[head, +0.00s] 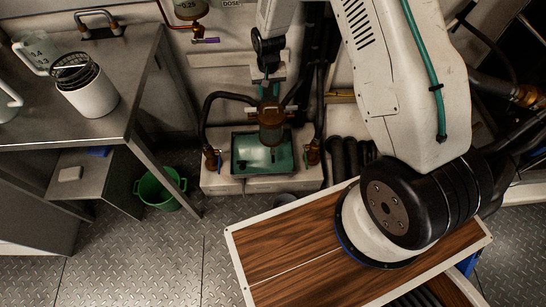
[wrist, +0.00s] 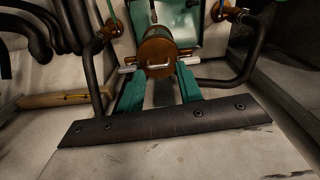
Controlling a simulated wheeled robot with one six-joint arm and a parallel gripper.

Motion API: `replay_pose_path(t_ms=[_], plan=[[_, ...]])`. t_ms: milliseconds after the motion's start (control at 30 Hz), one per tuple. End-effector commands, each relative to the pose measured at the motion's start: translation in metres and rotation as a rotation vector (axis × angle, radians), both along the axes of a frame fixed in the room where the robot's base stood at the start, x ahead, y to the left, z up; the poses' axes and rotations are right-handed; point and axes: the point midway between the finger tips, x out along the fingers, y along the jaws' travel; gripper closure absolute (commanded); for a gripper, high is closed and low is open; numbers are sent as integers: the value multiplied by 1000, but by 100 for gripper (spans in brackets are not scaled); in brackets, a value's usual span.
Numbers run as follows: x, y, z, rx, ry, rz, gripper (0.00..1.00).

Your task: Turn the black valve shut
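My gripper (head: 268,92) hangs above the brass cylinder (head: 271,128) in front of the teal tray. In the wrist view my gripper's two green fingers (wrist: 160,82) stand apart, with a gap between them. The brass cylinder (wrist: 157,52) shows beyond the fingertips, with a pale T-shaped handle (wrist: 146,67) across its face. I cannot tell whether the fingers touch it. I cannot clearly make out a black valve handle in either view.
The teal tray (head: 247,165) sits on a pale base, with black hoses on both sides. A metal bench (head: 125,45) at left holds a white canister (head: 90,92). A green bucket (head: 160,190) stands on the floor. A wood-topped surface (head: 275,250) lies in front.

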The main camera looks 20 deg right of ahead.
Motion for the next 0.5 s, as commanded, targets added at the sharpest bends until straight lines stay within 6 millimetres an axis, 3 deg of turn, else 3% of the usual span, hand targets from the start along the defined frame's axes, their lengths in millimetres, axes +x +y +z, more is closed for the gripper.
replay_pose_path(t_ms=[33,100,300,400,500], plan=[[-2,1,-37,0,15,-9,65],[-5,3,-80,0,20,-22,65],[-27,5,-195,0,30,-57,65],[-42,6,-237,0,34,-71,65],[-53,6,-264,0,34,-80,65]])
